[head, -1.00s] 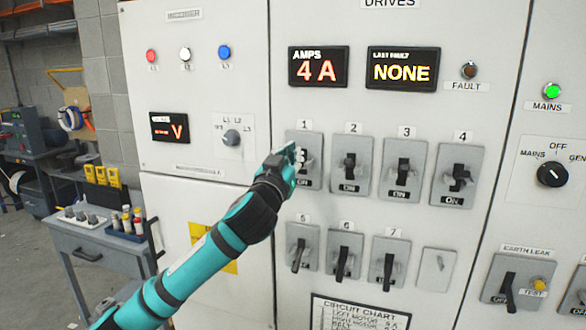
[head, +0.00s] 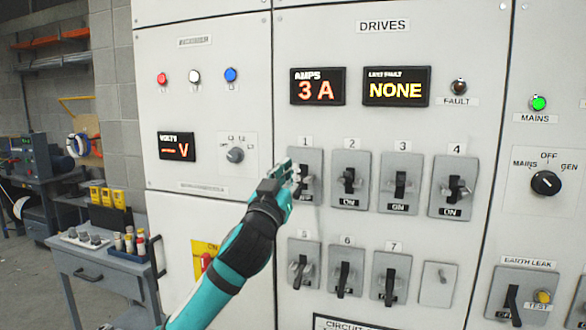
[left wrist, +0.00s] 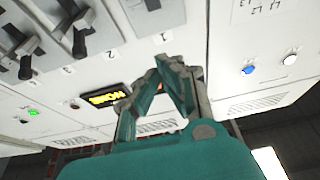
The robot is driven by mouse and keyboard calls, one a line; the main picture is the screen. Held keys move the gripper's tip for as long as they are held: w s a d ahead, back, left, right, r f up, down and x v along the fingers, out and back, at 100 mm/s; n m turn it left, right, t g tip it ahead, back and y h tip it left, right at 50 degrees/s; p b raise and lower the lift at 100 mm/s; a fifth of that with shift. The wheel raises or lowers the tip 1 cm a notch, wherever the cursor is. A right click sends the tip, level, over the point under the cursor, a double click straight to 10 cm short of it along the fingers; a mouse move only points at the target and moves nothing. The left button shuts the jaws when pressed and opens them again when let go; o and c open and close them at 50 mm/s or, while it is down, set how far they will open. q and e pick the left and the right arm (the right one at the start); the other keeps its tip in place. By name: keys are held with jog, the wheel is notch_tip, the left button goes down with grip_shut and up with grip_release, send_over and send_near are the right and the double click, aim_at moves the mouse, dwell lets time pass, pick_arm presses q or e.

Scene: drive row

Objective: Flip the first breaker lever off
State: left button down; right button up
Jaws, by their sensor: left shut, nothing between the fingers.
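The first breaker (head: 313,160) is a grey plate under the label "1", at the left end of the upper row. My right gripper is out of view.
Breaker 2 (head: 354,162) is close to the right, with 3 and 4 beyond, their labels reading ON. Breakers 5 to 7 are below, levers hanging down. The amps display (head: 318,87) reads 3 A. A tool cart (head: 97,275) stands at the lower left.

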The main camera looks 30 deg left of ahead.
pick_arm(q)
jog(key=s+f+b, duration=0.2)
jog(key=s+f, duration=0.1)
jog(key=f, duration=0.2)
jog(key=shift+s+d+f, duration=0.15)
jog(key=shift+s+f, duration=0.05)
jog(key=shift+s, duration=0.1)
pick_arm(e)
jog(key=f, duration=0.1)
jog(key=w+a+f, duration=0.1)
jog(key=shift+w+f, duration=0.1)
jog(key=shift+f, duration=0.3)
